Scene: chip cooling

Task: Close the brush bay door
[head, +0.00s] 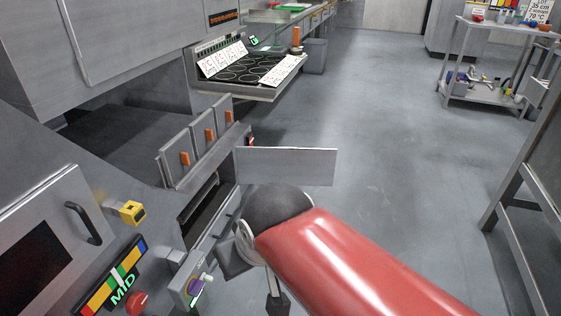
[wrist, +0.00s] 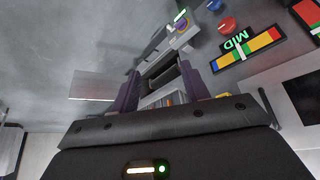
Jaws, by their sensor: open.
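A flat grey panel, which looks like the brush bay door (head: 287,166), stands swung out from the counter front, over the floor. It also shows in the wrist view (wrist: 92,86), left of my gripper. Beside it is an open, dark bay (head: 200,206) in the counter front. My gripper (wrist: 160,72) is open, with two purple fingers apart and nothing held between them. The dark bay shows between and beyond the fingers. The door lies outside the fingers, and I cannot tell whether it touches one. In the head view my red arm and dark wrist hide most of the gripper.
Three upright panels with orange handles (head: 209,134) stand above the bay. A steel shelf cart (head: 485,95) stands far right. The middle floor is clear.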

